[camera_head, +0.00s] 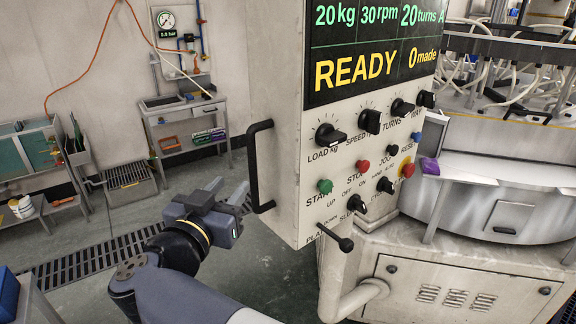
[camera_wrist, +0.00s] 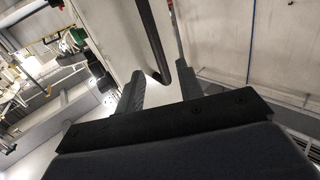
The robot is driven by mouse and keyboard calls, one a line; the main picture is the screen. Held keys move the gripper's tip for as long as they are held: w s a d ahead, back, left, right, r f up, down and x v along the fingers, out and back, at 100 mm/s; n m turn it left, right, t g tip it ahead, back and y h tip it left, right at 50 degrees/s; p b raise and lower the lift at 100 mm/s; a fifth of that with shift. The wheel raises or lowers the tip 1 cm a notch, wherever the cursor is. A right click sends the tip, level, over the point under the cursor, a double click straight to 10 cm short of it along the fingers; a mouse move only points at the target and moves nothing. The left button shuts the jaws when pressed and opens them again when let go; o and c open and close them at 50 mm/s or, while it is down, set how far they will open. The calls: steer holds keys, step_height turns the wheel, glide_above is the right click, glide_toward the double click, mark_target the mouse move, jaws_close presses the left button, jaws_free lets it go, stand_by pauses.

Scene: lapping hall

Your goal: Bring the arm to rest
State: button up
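My gripper (camera_head: 232,191) is at the centre left of the head view, on my dark arm, just left of the control cabinet's black bar handle (camera_head: 258,165). In the wrist view my gripper (camera_wrist: 160,90) has its two fingers spread apart with nothing held. The handle (camera_wrist: 152,40) hangs in the gap seen between the fingers there; I cannot tell whether it lies between them or beyond. The control cabinet (camera_head: 277,85) faces right with a screen (camera_head: 372,50) reading READY and 0 made.
Below the screen are black knobs (camera_head: 330,135), a green button (camera_head: 324,186) and a red button (camera_head: 362,166). A lapping machine (camera_head: 500,210) stands at right. A small bench (camera_head: 185,105) and a rack (camera_head: 35,160) stand by the back wall. Floor (camera_head: 130,225) is open behind my arm.

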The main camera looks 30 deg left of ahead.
mark_target(251, 165)
steer(key=p+x, duration=0.3)
steer(key=x, duration=0.7)
steer(key=shift+w, duration=0.25)
steer(key=shift+w+d+f, duration=0.1)
steer(key=shift+w, duration=0.05)
steer(key=shift+d, duration=0.2)
steer(key=shift+a, duration=0.1)
